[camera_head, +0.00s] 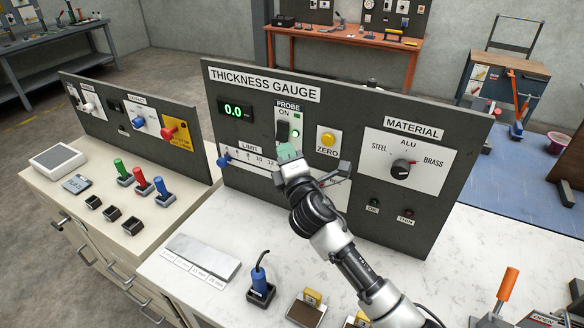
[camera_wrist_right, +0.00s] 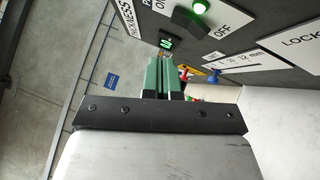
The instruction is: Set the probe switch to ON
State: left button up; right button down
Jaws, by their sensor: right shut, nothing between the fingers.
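The probe switch (camera_head: 283,131) is a black lever on a white plate marked PROBE and ON, on the upright dark thickness gauge panel (camera_head: 235,165). A lamp beside it glows green. My right gripper (camera_head: 288,152), with green fingertips, is just below the switch in front of the panel. It also shows in the right wrist view (camera_wrist_right: 164,62), shut and empty, apart from the switch. My left gripper is not in view.
A blue limit slider (camera_head: 224,160) and yellow ZERO button (camera_head: 328,139) flank the switch. The material knob (camera_head: 401,167) is farther right. A display (camera_head: 233,110) reads 0.0. A blue probe (camera_head: 261,280) stands in a holder on the worktop, with a metal stepped block (camera_head: 205,256) behind it.

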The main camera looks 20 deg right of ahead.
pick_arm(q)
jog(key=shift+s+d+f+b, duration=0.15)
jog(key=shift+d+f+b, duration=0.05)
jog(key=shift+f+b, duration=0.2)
pick_arm(e)
jog(key=s, duration=0.5)
jog(key=shift+s+a+r, duration=0.2)
jog(key=shift+a, duration=0.05)
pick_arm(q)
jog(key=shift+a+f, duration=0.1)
pick_arm(e)
jog(key=shift+s, duration=0.1)
